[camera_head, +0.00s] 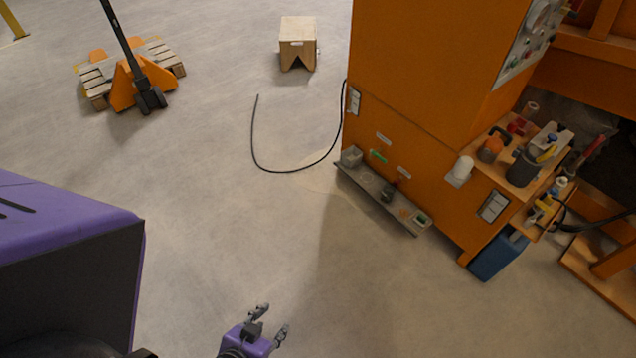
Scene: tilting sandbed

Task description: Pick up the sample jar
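A small dark greenish jar (388,192), which looks like the sample jar, stands around the middle of a narrow grey ledge (368,180) low on the orange machine's side. It is small in the picture and I cannot make out its lid or contents. My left gripper (271,321) is at the bottom of the head view, over bare floor. Its two fingers are spread apart with nothing between them. It is well apart from the jar, below and to the left of it in the picture. My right gripper is not in view.
The orange machine (425,75) fills the upper right. A grey box (351,156) stands at the ledge's left end. A cluttered side shelf (519,190) and a blue canister (499,254) are at right. A black cable (256,140) lies on the floor. Floor between gripper and ledge is clear.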

